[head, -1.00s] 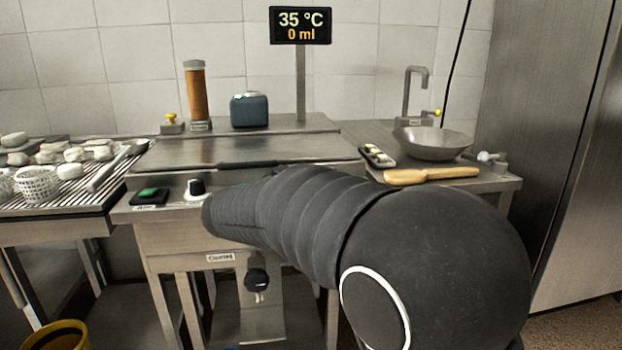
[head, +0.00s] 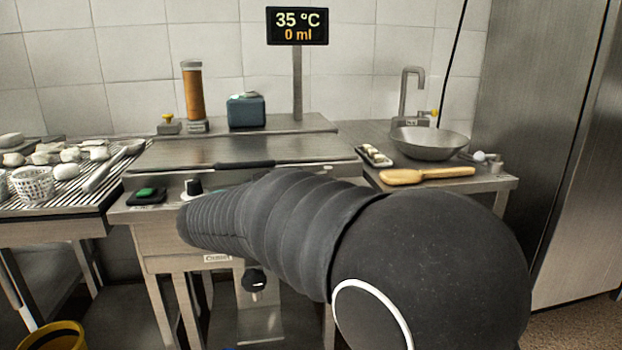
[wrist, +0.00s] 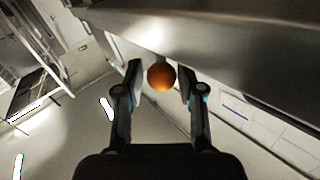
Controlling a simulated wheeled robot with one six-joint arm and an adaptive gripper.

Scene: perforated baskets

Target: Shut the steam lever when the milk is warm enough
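The display (head: 297,26) on a post reads 35 °C and 0 ml. In the wrist view my gripper (wrist: 161,80) has its two fingers apart, one on each side of an orange-brown ball (wrist: 161,76). A narrow gap shows between the ball and each finger pad. I cannot tell whether the ball is the knob of the steam lever, as no stem is visible. In the head view my dark sleeved arm covers the front right of the steel machine (head: 190,152) and hides my gripper. No lever marked for steam and no milk can be made out.
A green switch (head: 146,195) and black knob (head: 193,187) are on the machine's front edge. A black-handled fitting (head: 255,281) is below. White baskets and lumps lie on the left rack (head: 60,204). A metal bowl (head: 430,143) and wooden paddle (head: 427,175) are at right.

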